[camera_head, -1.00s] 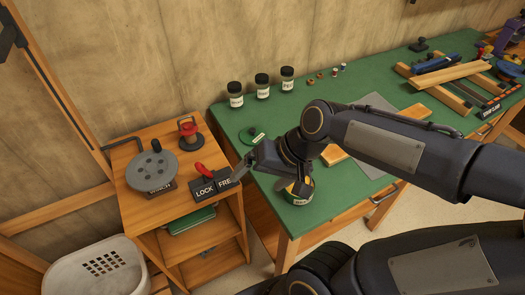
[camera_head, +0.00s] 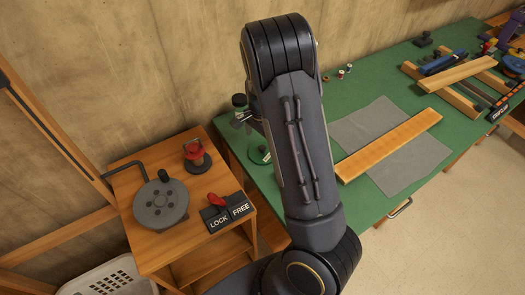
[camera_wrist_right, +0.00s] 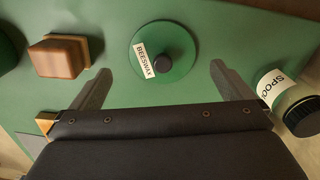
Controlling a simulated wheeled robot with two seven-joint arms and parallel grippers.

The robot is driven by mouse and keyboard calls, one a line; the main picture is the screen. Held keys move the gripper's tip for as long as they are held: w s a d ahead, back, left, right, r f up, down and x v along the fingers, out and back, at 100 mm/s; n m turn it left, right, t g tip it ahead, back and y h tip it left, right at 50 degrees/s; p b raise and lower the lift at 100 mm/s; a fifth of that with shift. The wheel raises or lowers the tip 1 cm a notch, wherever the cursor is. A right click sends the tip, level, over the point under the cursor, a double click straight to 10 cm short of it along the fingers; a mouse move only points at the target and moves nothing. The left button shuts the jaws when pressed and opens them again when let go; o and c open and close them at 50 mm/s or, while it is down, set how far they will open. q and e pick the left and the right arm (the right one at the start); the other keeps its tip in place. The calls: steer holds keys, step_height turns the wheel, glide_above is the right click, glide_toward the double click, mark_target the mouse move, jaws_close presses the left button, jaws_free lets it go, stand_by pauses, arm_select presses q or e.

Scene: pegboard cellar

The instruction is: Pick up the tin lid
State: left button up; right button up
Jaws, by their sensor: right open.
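The tin lid (camera_wrist_right: 186,66) is a flat green disc with a dark round knob and a white BEESWAX label. It lies on the green bench top. In the head view the lid (camera_head: 259,156) shows just left of my right arm, which covers part of it. My right gripper (camera_wrist_right: 160,68) is open, with one finger on each side of the lid in the wrist picture and nothing held between them. In the head view the right gripper (camera_head: 246,118) is mostly hidden behind my arm. My left gripper is not in view.
A jar (camera_wrist_right: 283,98) labelled SPOO stands close to the right finger. A wooden block (camera_wrist_right: 60,57) lies left of the lid. A plank (camera_head: 390,145) lies right.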

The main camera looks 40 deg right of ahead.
mark_target(263, 147)
steer(key=f, duration=0.2)
steer(key=d+f, duration=0.1)
steer(key=f, duration=0.1)
steer(key=shift+w+f+p, duration=0.15)
steer(key=shift+f+p, duration=0.2)
steer(key=shift+p, duration=0.05)
steer(key=shift+f, duration=0.5)
steer(key=c, duration=0.7)
steer(key=shift+r, duration=0.15)
